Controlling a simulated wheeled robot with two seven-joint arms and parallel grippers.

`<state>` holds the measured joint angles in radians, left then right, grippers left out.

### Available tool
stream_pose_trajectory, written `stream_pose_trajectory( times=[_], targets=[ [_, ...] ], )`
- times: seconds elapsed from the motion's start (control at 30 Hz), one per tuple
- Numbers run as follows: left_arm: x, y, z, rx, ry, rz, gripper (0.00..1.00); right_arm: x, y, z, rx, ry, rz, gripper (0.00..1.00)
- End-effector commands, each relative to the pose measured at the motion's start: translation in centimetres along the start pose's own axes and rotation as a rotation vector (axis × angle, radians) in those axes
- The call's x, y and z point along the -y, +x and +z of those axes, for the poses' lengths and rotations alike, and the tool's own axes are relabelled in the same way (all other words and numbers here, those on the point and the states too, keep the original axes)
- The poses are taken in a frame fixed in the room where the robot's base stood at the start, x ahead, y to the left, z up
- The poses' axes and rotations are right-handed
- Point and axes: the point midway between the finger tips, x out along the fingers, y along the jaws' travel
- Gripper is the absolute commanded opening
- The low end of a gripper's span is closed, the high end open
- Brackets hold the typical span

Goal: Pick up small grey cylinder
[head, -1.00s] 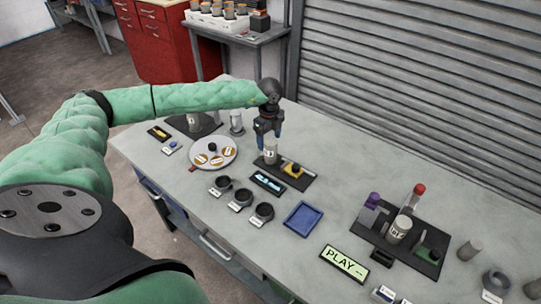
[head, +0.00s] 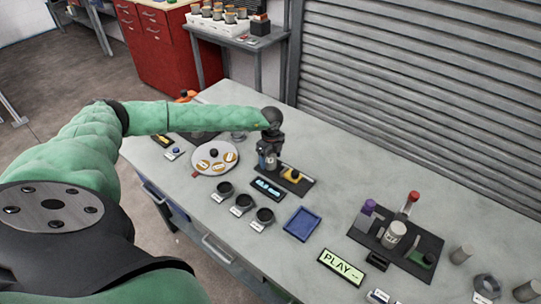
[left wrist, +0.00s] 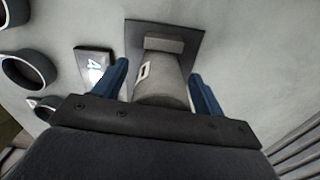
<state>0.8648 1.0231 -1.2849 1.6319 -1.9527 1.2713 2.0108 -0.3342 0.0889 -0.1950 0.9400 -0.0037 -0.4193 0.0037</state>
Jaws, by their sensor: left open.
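A grey cylinder with a pale label (left wrist: 160,82) is between the two blue fingers of my left gripper (left wrist: 160,88) in the left wrist view. My left gripper is open, with a finger on each side of the cylinder; I cannot tell whether either touches it. In the head view the left gripper (head: 269,157) is low over a black mat (head: 303,188), largely hiding this cylinder. A plain grey cylinder (head: 462,254) stands at the right of the bench and another (head: 527,290) nearer the lower right corner. My right gripper is not in view.
A round white plate (head: 229,168) lies left, a blue tray (head: 301,223) in front. A shutter (head: 420,90) closes off the back.

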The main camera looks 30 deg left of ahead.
Motion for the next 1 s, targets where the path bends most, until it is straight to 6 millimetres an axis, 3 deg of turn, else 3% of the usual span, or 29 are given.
stream_pose_trajectory(
  times=[0.33, 0.6, 0.67, 1.0],
  targets=[
    [0.0, 0.46, 0.02, 0.0, 0.0, -0.001, 0.69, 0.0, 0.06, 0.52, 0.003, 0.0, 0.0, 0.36],
    [0.0, 0.44, 0.04, 0.0, 0.0, -0.001, 0.16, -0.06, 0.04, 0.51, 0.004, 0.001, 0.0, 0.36],
    [0.04, 0.36, 0.05, 0.0, -0.001, -0.002, 0.08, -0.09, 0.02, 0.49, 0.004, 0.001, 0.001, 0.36],
    [0.04, -0.49, 0.06, 0.0, -0.001, -0.002, 0.08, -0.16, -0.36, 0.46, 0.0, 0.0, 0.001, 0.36]
  ],
)
